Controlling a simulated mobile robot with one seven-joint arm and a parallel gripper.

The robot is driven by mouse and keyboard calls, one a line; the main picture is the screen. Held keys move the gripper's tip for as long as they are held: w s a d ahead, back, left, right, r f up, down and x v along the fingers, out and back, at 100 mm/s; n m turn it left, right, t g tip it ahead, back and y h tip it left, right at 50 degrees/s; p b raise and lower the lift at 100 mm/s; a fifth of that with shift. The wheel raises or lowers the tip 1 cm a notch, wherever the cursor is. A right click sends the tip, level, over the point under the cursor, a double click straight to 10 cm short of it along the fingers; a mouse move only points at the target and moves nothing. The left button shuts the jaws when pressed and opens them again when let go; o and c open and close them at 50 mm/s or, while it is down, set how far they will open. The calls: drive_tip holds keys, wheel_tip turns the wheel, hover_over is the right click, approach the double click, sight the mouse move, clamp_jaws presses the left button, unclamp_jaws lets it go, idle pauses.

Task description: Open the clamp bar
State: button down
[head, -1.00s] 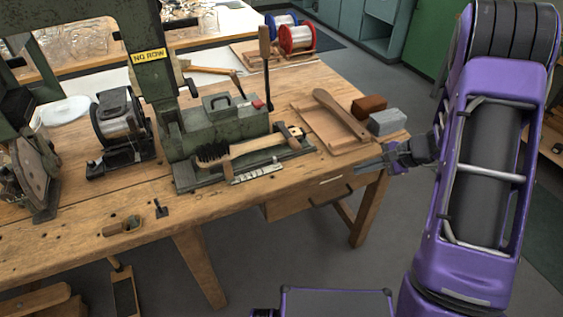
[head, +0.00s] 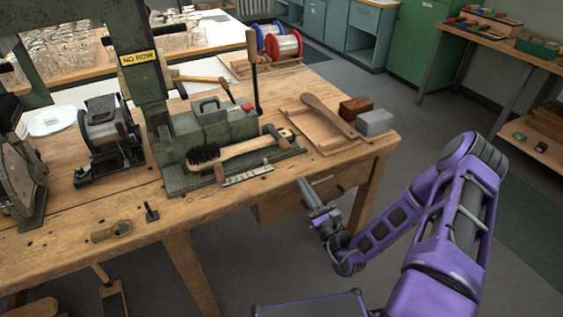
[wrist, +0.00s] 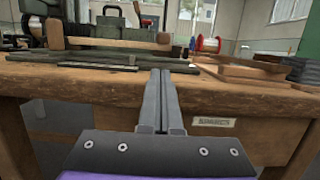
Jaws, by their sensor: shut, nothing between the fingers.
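A green tufting machine (head: 205,128) stands on the wooden bench. A brush (head: 235,152) with black bristles and a wooden handle lies along its bed, and its wooden body also shows in the wrist view (wrist: 115,44). A pale metal strip (head: 247,177) lies along the bed's front edge. I cannot tell for sure which part is the clamp bar. An upright lever (head: 252,65) with a wooden grip rises behind the brush. My gripper (head: 302,184) is in front of the bench edge, right of the strip and apart from it. Its fingers (wrist: 161,74) are shut and empty.
A wooden tray (head: 318,128) with a paddle-shaped piece on it, a brown block (head: 356,107) and a grey block (head: 375,122) are on the bench's right end. A labelled drawer (wrist: 213,122) is below the bench edge. The floor right of the bench is clear.

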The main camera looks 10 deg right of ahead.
sight(288, 168)
idle(0.3)
drive_tip(key=x, duration=1)
drive_tip(key=shift+b, duration=0.4)
drive_tip(key=shift+r, duration=0.2)
drive_tip(key=shift+r+g+p, duration=0.2)
drive_tip(key=shift+g+p, duration=0.1)
drive_tip(key=shift+p, duration=0.3)
